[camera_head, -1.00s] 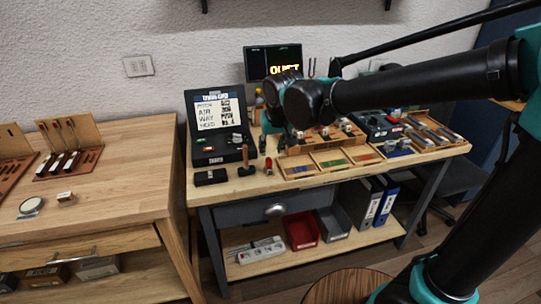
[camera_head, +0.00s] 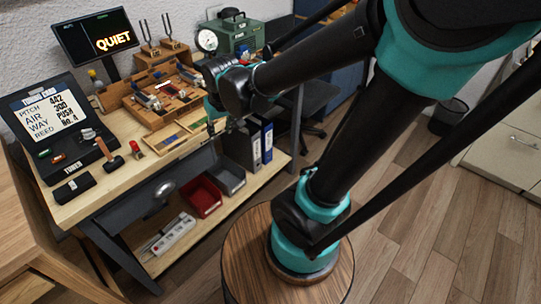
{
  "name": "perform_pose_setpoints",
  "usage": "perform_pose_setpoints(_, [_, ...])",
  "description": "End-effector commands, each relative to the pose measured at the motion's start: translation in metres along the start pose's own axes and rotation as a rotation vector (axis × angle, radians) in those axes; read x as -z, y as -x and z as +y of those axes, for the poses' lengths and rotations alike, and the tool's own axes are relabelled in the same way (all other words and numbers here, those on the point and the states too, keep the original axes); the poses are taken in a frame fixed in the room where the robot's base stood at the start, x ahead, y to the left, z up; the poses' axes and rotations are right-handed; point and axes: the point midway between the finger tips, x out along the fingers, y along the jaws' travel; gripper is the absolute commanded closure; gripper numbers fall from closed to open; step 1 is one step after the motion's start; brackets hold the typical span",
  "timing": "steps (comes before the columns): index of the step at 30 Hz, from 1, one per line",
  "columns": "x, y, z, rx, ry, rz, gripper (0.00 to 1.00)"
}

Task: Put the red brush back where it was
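I cannot pick out a red brush for certain. A small red object (camera_head: 136,149) stands near the front edge of the workbench (camera_head: 92,205), beside a wooden-handled tool (camera_head: 104,150).
A wooden tray (camera_head: 165,136) with coloured compartments lies left of my gripper. A dark green device with a gauge (camera_head: 207,40) and tuning forks (camera_head: 148,38) stand behind. Red (camera_head: 203,196) and grey bins and binders (camera_head: 254,144) sit on the lower shelf.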

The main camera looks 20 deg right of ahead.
Motion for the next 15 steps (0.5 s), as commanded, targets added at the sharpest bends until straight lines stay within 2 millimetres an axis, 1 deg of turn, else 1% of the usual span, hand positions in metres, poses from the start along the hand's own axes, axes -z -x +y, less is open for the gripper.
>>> perform_pose_setpoints(1, [-0.018,-0.005,0.024,-0.015,-0.041,-0.002,0.64])
perform_pose_setpoints(3, [-0.042,-0.010,0.050,-0.031,-0.083,-0.003,0.64])
perform_pose_setpoints(5, [-0.063,-0.014,0.068,-0.045,-0.118,-0.004,0.64])
perform_pose_setpoints(6, [-0.076,-0.016,0.079,-0.053,-0.140,-0.005,0.64])
perform_pose_setpoints(9, [-0.105,-0.020,0.097,-0.069,-0.184,-0.005,0.64])
perform_pose_setpoints(12, [-0.126,-0.023,0.108,-0.080,-0.212,-0.006,0.64])
perform_pose_setpoints(15, [-0.136,-0.025,0.113,-0.086,-0.227,-0.006,0.64])
